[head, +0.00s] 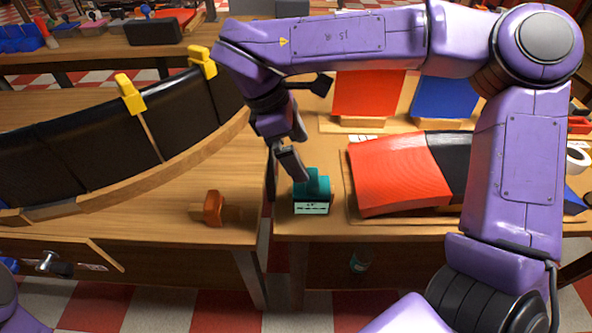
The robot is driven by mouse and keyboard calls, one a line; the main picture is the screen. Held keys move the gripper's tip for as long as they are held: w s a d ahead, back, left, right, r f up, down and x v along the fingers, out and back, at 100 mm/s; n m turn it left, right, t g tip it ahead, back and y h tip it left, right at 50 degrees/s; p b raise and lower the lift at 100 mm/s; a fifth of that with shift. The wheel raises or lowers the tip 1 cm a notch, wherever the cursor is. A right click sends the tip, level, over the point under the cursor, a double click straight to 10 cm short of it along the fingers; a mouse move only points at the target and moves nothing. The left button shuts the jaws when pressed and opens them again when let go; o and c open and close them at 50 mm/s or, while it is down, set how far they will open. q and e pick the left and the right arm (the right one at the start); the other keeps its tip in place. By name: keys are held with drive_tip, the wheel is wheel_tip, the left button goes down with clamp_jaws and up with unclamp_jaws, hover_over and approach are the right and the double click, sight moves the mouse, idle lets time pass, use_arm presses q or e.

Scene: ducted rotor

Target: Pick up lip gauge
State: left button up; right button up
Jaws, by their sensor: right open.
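A teal block (313,185) with a raised top and a white printed label on its front stands near the front left corner of the right-hand table; I take it to be the lip gauge, but the label is too small to read. My right gripper (284,188) points down at the left side of the block, its fingers apart. One finger is close to the block's upper left; whether it touches cannot be told. Nothing shows between the fingers. My left gripper is not in view.
An orange and wooden piece (213,208) lies on the left table. A curved black panel (90,150) with yellow clamps (131,95) stands behind it. A red curved panel (398,172) lies right of the teal block. Upright red (368,93) and blue (443,97) panels stand behind.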

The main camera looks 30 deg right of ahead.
sight(315, 183)
drive_tip(key=x, duration=1)
drive_tip(key=shift+f, duration=0.2)
drive_tip(key=c, duration=1.1)
